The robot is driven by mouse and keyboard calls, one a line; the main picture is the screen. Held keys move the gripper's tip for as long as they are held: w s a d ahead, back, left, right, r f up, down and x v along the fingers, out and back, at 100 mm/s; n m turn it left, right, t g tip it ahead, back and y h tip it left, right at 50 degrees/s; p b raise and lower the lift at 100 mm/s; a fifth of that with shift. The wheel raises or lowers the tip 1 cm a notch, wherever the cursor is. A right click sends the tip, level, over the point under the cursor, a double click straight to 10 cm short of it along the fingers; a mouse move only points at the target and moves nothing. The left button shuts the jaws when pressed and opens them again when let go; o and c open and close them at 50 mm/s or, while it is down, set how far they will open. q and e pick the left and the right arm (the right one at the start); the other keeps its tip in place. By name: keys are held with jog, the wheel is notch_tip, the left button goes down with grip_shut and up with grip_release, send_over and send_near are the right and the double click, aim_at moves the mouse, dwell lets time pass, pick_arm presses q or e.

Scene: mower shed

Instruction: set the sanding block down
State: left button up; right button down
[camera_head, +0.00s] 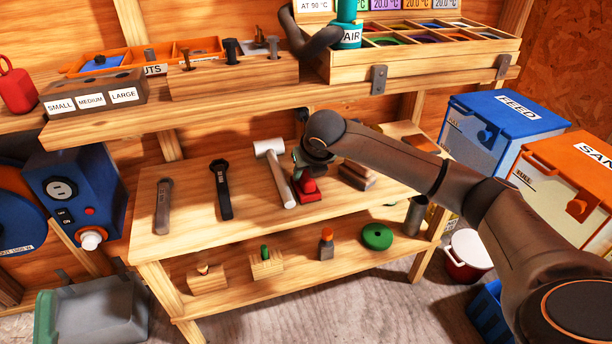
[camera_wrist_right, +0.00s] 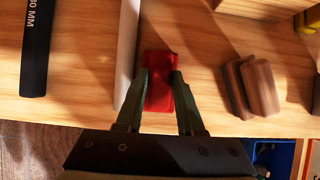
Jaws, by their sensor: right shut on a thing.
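The sanding block (camera_head: 309,190) is the red piece in the head view, at the middle of the workbench (camera_head: 185,250). My right gripper (camera_head: 301,176) comes down on it from above and is shut on it. In the right wrist view, the green fingers of the right gripper (camera_wrist_right: 161,85) stand on both sides of the red block (camera_wrist_right: 159,66). The block is at or close above the bench top; I cannot tell if it touches. The fingers hide part of its sides. My left gripper is not in view.
A pale-handled mallet (camera_head: 275,175) lies close left of the block. Brown blocks (camera_wrist_right: 262,88) lie to its right, with a bare gap between. Farther left are a black tool (camera_head: 221,190) and a grey one (camera_head: 163,205). A shelf (camera_head: 330,92) overhangs the back.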

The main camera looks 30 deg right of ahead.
jog(key=c, duration=0.5)
grip_release()
